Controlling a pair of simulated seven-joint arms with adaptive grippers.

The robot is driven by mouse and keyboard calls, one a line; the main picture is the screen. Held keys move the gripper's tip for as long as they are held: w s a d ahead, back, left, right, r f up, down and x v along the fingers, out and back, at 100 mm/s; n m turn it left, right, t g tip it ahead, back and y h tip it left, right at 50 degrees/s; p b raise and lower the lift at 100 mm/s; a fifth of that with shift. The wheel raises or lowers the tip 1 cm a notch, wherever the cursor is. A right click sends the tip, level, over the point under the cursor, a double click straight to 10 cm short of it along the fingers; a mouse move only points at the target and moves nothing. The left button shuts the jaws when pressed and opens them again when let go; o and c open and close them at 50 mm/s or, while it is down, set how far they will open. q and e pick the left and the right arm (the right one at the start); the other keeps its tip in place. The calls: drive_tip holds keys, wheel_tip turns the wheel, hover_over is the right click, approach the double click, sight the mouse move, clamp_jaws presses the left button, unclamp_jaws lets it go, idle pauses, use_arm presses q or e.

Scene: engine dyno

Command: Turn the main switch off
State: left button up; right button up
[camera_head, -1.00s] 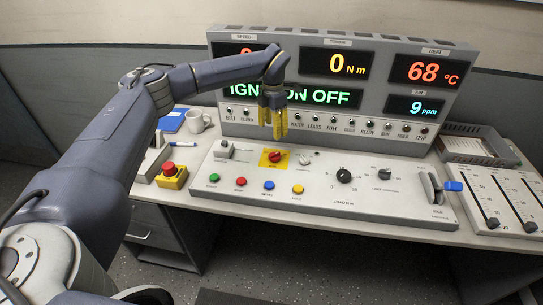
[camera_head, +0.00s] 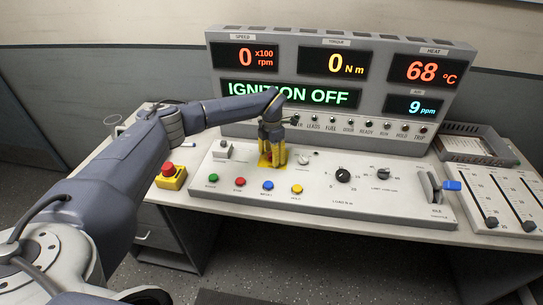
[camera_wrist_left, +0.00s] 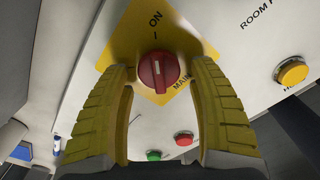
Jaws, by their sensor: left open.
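The main switch is a red rotary knob on a yellow plate on the console. In the left wrist view the red knob (camera_wrist_left: 158,72) sits between my open left fingers (camera_wrist_left: 165,110), with a gap on each side. The plate's printing reads ON above the knob and MAIN at its lower right. In the head view the yellow plate (camera_head: 264,162) shows beside my left gripper (camera_head: 272,160), which points down over the switch and mostly hides the knob. My right gripper is not in view.
The display (camera_head: 335,80) behind reads IGNITION OFF. A row of coloured buttons (camera_head: 268,185) lies in front of the switch, and a white knob (camera_head: 304,159) lies to its right. A red emergency button (camera_head: 169,168) on a yellow box stands at the left.

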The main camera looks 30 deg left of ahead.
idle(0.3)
use_arm(q)
drive_tip(key=c, duration=1.2)
